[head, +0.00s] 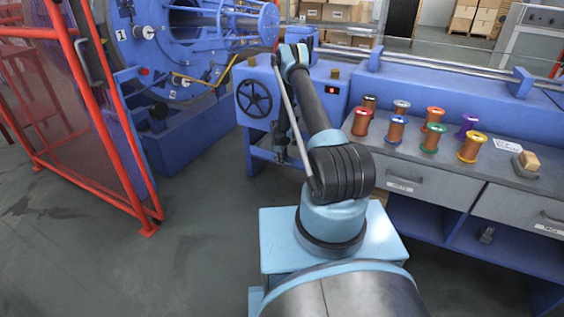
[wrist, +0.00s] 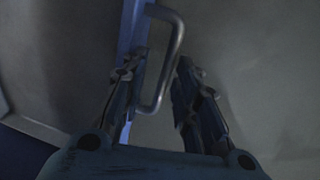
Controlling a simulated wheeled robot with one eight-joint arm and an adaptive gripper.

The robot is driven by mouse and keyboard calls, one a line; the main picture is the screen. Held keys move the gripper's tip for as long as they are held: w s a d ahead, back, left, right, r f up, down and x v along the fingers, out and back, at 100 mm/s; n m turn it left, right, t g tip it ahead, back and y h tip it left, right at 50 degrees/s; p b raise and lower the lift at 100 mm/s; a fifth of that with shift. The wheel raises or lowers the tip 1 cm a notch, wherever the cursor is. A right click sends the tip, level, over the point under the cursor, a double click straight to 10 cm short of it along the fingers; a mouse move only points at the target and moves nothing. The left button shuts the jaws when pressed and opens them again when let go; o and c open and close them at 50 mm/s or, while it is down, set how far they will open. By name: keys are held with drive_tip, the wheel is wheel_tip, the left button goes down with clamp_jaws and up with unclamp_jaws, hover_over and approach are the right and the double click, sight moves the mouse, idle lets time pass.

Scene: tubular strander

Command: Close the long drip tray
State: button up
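In the wrist view, a grey U-shaped handle (wrist: 173,55) stands out from a narrow blue edge (wrist: 131,30), which I take to be the front of the long drip tray. My gripper (wrist: 163,61) is open, one finger on each side of the handle's bar in the picture. The left finger overlaps the blue edge, and gaps show beside the bar. I cannot tell whether either finger touches it. In the head view my gripper (head: 281,150) hangs low by the blue machine. The tray cannot be made out there, so how far it stands out is unclear.
A blue machine base with a handwheel (head: 254,98) stands beside my arm. A red guard frame (head: 118,130) is at the left. A bench (head: 400,165) with several wire spools and drawers is at the right. Open floor (head: 190,235) lies at front left.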

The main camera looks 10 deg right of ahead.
wheel_tip(320, 180, up, 12)
drive_tip(key=s+a, duration=0.1)
drive_tip(key=shift+s+f, duration=0.15)
drive_tip(key=shift+s, duration=0.25)
idle(0.4)
drive_tip(key=shift+s+a, duration=0.1)
drive_tip(key=shift+a, duration=0.05)
